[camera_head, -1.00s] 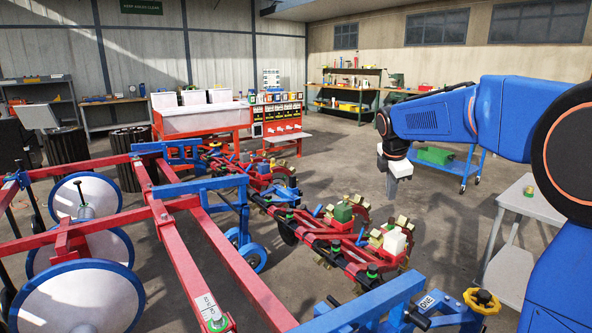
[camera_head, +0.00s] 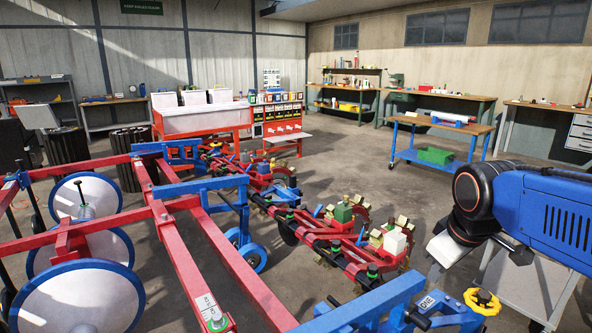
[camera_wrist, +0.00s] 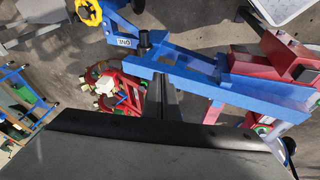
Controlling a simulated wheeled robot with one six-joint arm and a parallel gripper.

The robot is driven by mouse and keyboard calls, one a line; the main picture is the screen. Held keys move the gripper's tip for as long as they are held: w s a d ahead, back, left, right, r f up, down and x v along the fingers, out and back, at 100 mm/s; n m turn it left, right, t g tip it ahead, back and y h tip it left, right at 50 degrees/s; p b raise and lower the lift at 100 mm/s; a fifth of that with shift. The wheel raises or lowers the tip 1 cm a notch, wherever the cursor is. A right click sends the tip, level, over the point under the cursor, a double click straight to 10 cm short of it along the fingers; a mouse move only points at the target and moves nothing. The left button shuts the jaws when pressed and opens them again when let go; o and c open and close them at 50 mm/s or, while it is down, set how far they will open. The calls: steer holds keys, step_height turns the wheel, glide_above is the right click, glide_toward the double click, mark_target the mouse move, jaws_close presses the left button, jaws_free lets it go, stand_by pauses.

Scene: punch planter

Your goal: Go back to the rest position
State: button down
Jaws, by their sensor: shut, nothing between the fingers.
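My gripper (camera_head: 436,272) shows at the right of the head view, at the end of my blue arm. It points down and is folded low in front of the arm's dark joint. Its fingertips are partly hidden behind the planter's blue bar. In the wrist view its dark fingers (camera_wrist: 163,97) are together with nothing between them. The blue bar (camera_wrist: 195,75) of the planter shows beyond the fingers. I cannot tell the gap between them.
The red and blue planter (camera_head: 200,215) fills the left and middle. A yellow handwheel (camera_head: 482,301) is close to my arm. A grey cart (camera_head: 530,285) stands beneath the arm. A blue trolley (camera_head: 437,165) stands behind. Open floor lies between planter and trolley.

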steer(key=s+f+m, duration=0.6)
steer(key=s+f, duration=0.1)
steer(key=s, duration=0.4)
steer(key=shift+s+a+y, duration=0.3)
steer(key=shift+a, duration=0.05)
